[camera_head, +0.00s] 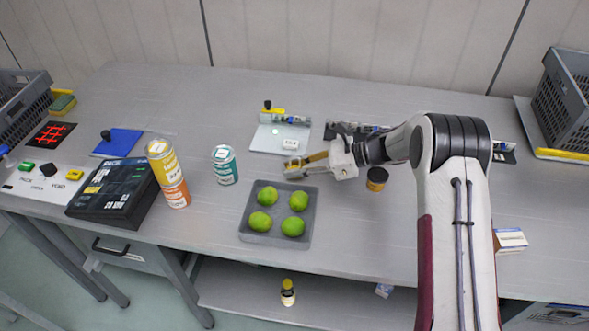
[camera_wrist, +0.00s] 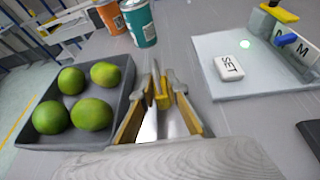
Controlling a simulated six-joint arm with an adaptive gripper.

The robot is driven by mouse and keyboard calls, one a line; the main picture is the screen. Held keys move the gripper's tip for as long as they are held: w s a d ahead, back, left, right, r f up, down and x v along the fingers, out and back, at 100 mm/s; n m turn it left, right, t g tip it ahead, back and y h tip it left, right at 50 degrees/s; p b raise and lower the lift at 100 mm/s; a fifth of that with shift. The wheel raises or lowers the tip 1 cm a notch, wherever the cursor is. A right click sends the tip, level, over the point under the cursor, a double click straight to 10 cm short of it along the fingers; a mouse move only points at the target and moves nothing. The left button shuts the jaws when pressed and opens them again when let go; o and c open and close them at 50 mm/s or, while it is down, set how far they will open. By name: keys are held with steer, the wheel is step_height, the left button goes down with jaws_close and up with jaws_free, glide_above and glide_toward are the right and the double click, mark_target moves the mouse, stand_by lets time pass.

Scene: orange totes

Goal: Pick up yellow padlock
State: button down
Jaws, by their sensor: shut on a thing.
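The yellow padlock (camera_wrist: 163,95) shows in the wrist view as a small yellow piece between my fingertips. Most of it is hidden by the fingers. My gripper (camera_wrist: 162,88) is shut on it, its two gold-coloured fingers on either side. In the head view my gripper (camera_head: 292,169) reaches in from the right, low over the table, just behind the grey tray. The padlock cannot be told apart from the fingers there. I cannot tell whether it touches the table.
The grey tray (camera_head: 245,236) of green limes is close in front of the gripper. A teal can (camera_head: 224,165) and stacked yellow and orange cans (camera_head: 167,172) stand to the left. A white board (camera_head: 265,145) is behind, and a dark jar (camera_head: 376,179) to the right.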

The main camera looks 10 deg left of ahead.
steer(key=shift+r, duration=0.15)
steer(key=shift+r, duration=4.9)
